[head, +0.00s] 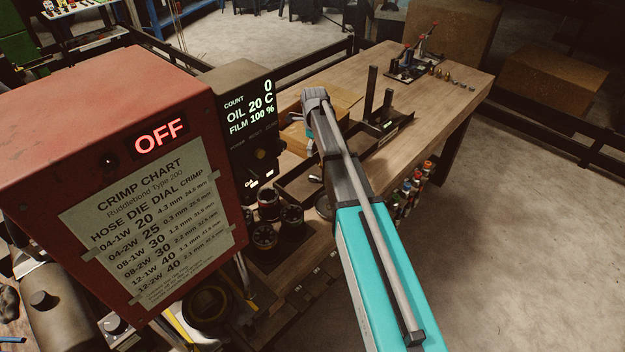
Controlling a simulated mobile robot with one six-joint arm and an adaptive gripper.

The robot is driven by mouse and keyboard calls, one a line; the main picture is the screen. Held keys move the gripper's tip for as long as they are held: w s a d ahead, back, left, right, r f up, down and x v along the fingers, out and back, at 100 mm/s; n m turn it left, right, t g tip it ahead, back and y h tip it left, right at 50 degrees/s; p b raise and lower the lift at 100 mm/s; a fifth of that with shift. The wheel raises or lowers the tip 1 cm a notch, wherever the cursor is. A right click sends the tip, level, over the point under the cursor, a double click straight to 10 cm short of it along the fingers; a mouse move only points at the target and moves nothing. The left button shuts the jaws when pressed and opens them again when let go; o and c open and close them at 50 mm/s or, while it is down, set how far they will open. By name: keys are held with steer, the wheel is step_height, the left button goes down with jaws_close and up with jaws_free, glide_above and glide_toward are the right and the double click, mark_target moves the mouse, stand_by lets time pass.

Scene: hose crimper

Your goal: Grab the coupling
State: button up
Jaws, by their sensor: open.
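Several small brass and silver fittings stand in a row on the far right part of the wooden workbench (425,110). They include a brass one (438,72) and a silver one (472,88). They look like couplings, but they are too small to tell apart. My teal and grey arm reaches up from the lower right over the bench. My gripper (309,132) is at its far end, over the near left part of the bench, well left of the fittings. It is open, mostly hidden behind my arm, and I see nothing held.
A red crimper box (110,150) with an OFF display and crimp chart fills the left. A dark control panel (247,130) stands beside it. Dies (264,236), an open tray (300,183), a dark upright stand (378,105) and lever tools (410,65) occupy the bench. Floor at right is clear.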

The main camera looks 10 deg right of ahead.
mark_target(314, 175)
steer(key=shift+f, duration=0.15)
step_height(314, 175, down, 8)
steer(key=b, duration=0.8)
steer(key=shift+f, duration=0.15)
steer(key=shift+b, duration=0.3)
steer(key=shift+s+f+b, duration=0.1)
steer(key=shift+f+b, duration=2.45)
steer(key=shift+f, duration=0.05)
jaws_close()
